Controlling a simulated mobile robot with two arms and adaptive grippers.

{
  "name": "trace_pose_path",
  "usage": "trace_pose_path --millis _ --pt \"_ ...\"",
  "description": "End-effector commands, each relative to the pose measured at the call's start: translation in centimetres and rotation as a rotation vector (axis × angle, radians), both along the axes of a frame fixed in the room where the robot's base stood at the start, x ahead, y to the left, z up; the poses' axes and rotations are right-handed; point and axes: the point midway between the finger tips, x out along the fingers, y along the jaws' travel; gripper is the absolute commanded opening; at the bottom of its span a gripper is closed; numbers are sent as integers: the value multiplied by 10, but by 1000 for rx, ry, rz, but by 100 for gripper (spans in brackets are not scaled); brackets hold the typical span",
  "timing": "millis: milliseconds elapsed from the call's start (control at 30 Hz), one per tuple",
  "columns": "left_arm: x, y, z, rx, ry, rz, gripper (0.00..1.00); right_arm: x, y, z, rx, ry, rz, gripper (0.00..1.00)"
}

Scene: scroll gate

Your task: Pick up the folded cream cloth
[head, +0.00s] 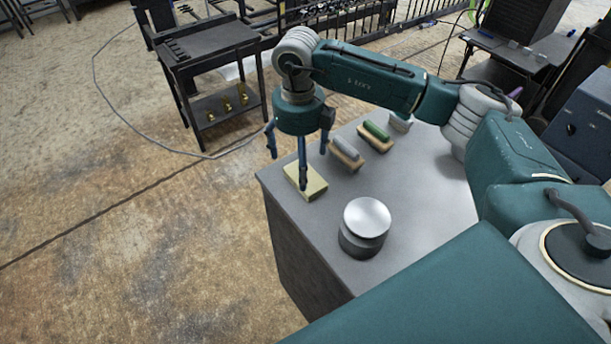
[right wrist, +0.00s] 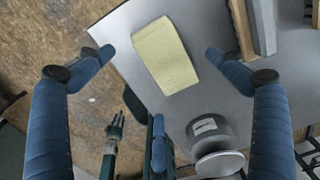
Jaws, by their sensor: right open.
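The folded cream cloth (head: 312,185) lies flat near the far left corner of the grey bench. In the right wrist view the cloth (right wrist: 165,57) shows between and beyond the fingertips. My right gripper (head: 299,164) is open above it, pointing down, with one finger partly covering the cloth in the head view. Nothing is between its fingers, and contact with the cloth cannot be made out. A dark hand-like part low in the right wrist view appears to be my left gripper (right wrist: 116,128); its opening is unclear.
The grey bench (head: 420,190) also holds a round tin (head: 364,238) with a bright top, and two wood-based blocks, one grey-topped (head: 346,152), one green-topped (head: 376,132). A pale round item (head: 400,123) stands behind. A dark cart (head: 205,45) stands beyond on open floor.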

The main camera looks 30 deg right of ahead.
Motion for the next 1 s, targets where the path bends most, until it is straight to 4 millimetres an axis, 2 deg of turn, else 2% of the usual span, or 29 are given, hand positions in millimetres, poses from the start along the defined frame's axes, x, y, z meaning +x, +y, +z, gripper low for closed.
trace_pose_path --millis 233,333,467,667,900,1000 --pt "27 -14 22 -18 -39 3 40 -6 0 -28 1 6 0 93" --pt "36 -20 24 -26 -54 6 40 -5 0 -43 2 3 1 93" --pt "36 -21 25 -27 -52 5 40 -5 0 -52 2 1 2 93" --pt "26 -18 24 -22 -37 3 40 -4 0 -53 2 0 2 93" --pt "19 -13 23 -15 -26 2 40 -4 1 -53 3 0 2 47" --pt "19 -13 23 -15 -26 1 40 -4 1 -53 3 -1 2 46"
